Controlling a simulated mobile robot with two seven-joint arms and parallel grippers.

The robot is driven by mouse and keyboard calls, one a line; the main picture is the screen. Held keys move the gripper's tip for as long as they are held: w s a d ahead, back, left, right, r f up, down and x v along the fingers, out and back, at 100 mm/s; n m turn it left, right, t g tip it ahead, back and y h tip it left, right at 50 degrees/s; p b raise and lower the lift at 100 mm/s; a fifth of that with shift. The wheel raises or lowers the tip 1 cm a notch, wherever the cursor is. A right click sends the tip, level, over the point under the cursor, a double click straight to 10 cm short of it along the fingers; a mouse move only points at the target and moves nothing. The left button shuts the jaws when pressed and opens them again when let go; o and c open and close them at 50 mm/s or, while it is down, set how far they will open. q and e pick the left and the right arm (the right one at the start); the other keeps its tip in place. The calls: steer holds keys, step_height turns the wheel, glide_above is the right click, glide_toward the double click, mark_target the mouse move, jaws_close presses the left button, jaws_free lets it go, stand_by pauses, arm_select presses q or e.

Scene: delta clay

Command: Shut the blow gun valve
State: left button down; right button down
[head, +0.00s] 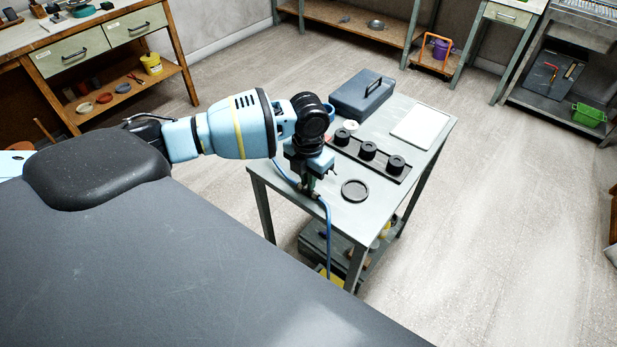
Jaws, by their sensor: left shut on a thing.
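My left gripper (308,188) points down at the near left edge of the grey metal table (392,217). It is shut on a small fitting at the table edge, which I take to be the blow gun valve; the fingers and the wrist hide most of it. A thin blue hose (328,240) passes by the fingertips and hangs down past the table edge. Whether the valve is open or shut is too small to tell. My right gripper is not in view.
On the table are a grey case (361,96), a pale flat sheet (421,126), a black rack with three black round pieces (368,151), and a black ring (355,190). Workbenches line the walls. The floor (500,190) to the right is clear.

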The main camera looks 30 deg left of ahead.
arm_select(q)
steer(key=c, duration=1.5)
jaws_free()
steer(key=shift+r, duration=3.95)
